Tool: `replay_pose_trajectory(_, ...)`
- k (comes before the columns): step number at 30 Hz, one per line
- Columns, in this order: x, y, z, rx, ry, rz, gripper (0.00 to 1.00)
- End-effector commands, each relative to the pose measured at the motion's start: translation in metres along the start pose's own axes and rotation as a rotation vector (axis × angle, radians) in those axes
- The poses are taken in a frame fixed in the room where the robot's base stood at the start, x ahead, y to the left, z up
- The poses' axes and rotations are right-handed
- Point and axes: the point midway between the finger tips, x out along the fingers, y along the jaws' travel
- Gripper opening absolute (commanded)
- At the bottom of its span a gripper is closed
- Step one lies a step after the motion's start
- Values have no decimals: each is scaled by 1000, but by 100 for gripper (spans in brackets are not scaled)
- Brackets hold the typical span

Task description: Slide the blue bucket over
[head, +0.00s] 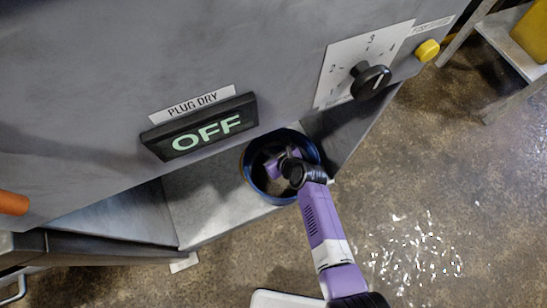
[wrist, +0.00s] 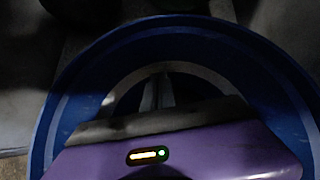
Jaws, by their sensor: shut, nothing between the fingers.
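The blue bucket (head: 246,168) is round and open at the top. It stands on a grey ledge below the machine's front panel in the head view. In the wrist view its blue wall (wrist: 215,42) curves around my gripper. My gripper (head: 271,168) reaches down into the bucket's mouth, and its wrist covers part of the rim at the right. In the wrist view the narrow fingers (wrist: 158,92) are close together and dimly lit, with nothing seen between them. I cannot tell whether they touch the bucket's inner side.
The grey ledge (head: 205,210) has bare room left of the bucket. A grey machine wall (head: 345,125) stands at its right. Above are a dark OFF display (head: 200,127), a black dial (head: 370,80) and a yellow button (head: 427,50). Open floor (head: 440,190) lies to the right.

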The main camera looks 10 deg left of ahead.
Motion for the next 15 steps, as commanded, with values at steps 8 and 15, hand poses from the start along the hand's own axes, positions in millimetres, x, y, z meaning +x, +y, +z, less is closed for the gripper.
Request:
replay_pose_trajectory(8,0,0,0,0,0,0,0)
replay_pose_trajectory(15,14,0,15,0,-2,0,0)
